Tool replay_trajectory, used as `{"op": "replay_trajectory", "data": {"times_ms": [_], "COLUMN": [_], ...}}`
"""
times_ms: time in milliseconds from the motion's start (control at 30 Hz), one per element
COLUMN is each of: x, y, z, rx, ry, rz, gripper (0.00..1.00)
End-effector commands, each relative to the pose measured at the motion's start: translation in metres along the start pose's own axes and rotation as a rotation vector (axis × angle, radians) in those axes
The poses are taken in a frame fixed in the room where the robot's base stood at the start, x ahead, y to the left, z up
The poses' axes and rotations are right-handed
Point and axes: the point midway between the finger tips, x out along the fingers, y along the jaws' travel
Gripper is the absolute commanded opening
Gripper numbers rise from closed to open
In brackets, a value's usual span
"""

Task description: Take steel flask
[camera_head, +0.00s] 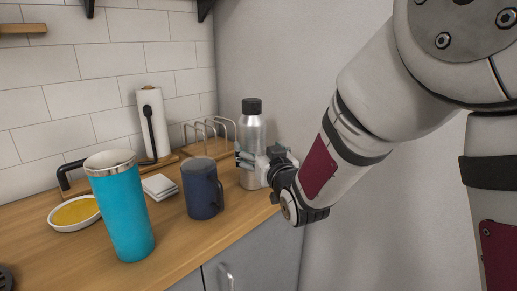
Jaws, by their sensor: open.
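The steel flask (252,132) stands upright at the right end of the wooden counter, near the grey wall. It is a silver bottle with a black cap. My gripper (247,160) is at the flask's middle, reaching in from the right. One finger shows across the front of the flask's body; the other finger is not clear. The jaws are open, and I cannot tell whether they touch the flask.
A dark blue mug (202,188) stands just left of the flask, and a turquoise tumbler (122,210) is further left. A wire rack (205,138) stands behind. A paper towel roll (152,122), white napkins (160,187) and a yellow-filled dish (74,213) are also on the counter (178,240).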

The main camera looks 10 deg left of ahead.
Motion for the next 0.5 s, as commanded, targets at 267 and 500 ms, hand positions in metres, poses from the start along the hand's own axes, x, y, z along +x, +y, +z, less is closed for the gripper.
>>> {"op": "replay_trajectory", "data": {"times_ms": [267,500], "x": [0.035,0.051], "y": [-0.003,-0.003], "z": [0.007,0.006], "rx": [-0.001,0.0], "ry": [0.0,-0.001], "rz": [0.0,0.0], "gripper": [0.83,0.83]}}
